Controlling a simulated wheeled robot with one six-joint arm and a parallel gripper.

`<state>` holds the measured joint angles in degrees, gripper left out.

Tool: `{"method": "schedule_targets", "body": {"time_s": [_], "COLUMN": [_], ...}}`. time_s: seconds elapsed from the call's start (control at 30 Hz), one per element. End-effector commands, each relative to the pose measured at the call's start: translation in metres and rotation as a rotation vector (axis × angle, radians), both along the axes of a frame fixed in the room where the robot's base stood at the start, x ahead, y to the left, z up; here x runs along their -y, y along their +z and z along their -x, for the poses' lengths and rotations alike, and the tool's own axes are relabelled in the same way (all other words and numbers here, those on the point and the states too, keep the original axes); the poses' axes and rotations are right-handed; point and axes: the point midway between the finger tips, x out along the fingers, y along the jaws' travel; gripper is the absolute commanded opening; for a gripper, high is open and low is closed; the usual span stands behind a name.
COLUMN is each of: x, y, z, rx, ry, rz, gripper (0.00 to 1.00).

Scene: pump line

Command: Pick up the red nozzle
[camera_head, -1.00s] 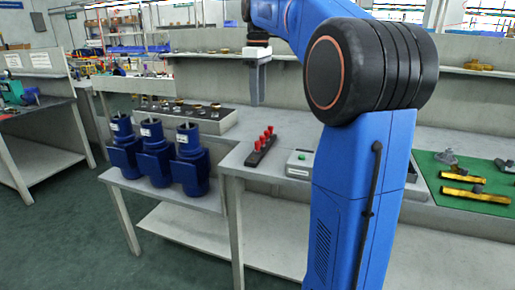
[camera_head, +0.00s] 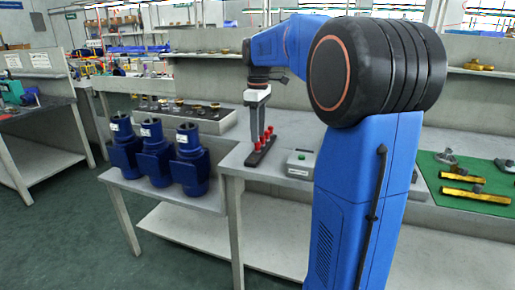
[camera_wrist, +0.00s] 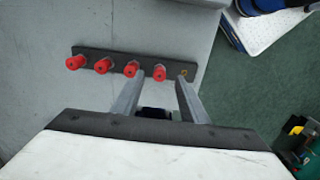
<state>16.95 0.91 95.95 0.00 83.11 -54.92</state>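Several red nozzles stand in a row on a narrow black rack (camera_head: 252,159) on the grey bench; the rack also shows in the wrist view (camera_wrist: 115,58). My gripper (camera_head: 265,139) is above the rack in the head view, its fingers hiding part of the row. In the wrist view my gripper (camera_wrist: 157,80) is open, with its two fingers apart. The rightmost red nozzle (camera_wrist: 159,73) appears between the fingertips. I see no contact, and the remaining height is hard to judge. An empty brass-coloured hole is at the rack's right end, beside the right fingertip.
Blue pumps (camera_head: 155,152) stand on a lower table at left. A tray of brass parts (camera_head: 185,115) lies behind. A green mat (camera_head: 455,201) with brass parts is at right.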

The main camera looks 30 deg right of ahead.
Motion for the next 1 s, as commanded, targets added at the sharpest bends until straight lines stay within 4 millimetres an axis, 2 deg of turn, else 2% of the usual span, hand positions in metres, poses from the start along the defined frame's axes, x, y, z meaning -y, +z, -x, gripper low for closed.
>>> {"method": "schedule_targets", "body": {"time_s": [0.33, 0.67, 0.83, 1.0], "x": [-0.001, -0.001, -0.001, -0.001], "y": [-0.043, -0.049, -0.049, -0.049], "z": [-0.002, -0.002, -0.002, -0.002], "rx": [-0.003, 0.000, -0.001, 0.000], "ry": [-0.001, -0.002, -0.002, -0.002], "rz": [0.000, 0.000, 0.001, 0.000], "gripper": [0.40, 0.40, 0.01, 0.00]}}
